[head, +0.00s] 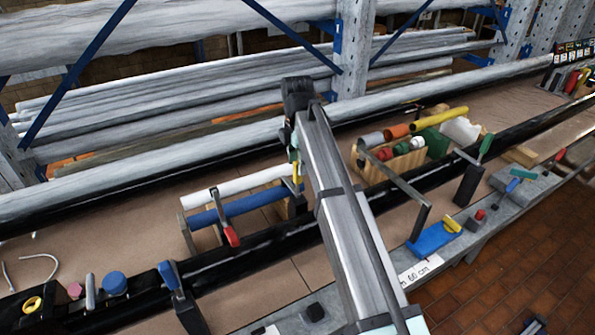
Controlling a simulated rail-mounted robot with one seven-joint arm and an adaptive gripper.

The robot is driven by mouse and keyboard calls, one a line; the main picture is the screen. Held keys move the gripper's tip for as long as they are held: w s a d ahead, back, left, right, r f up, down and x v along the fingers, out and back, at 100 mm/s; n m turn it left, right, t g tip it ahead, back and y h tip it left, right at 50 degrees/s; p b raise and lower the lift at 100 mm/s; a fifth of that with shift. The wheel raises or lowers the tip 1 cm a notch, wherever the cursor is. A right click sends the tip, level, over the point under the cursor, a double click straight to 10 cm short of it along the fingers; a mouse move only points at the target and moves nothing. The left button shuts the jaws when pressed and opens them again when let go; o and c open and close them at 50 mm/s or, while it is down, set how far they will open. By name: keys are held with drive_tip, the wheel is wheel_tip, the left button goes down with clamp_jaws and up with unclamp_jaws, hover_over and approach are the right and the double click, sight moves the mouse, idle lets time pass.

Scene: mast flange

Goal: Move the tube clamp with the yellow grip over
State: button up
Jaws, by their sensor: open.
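A yellow grip (297,172), which I take to be that of the tube clamp, shows just left of my arm, by the right end of a short rack holding a white tube (240,186) and a blue tube (240,208). The rest of that clamp is hidden or too small to make out. A clamp with a red grip (230,235) stands at the front of the same rack. My arm reaches up across the middle of the view and ends in a dark joint. My gripper's fingers cannot be made out; the arm hides that area.
A wooden crate (405,163) with coloured rolls stands right of my arm. A green-grip clamp (485,147) and a blue-grip clamp (169,275) stand along the black front rail. A blue tool with a yellow part (435,238) lies on the grey ledge.

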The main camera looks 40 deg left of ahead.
sight(297, 175)
drive_tip(key=shift+f+p, duration=0.55)
drive_tip(key=shift+f, duration=1.9)
clamp_jaws()
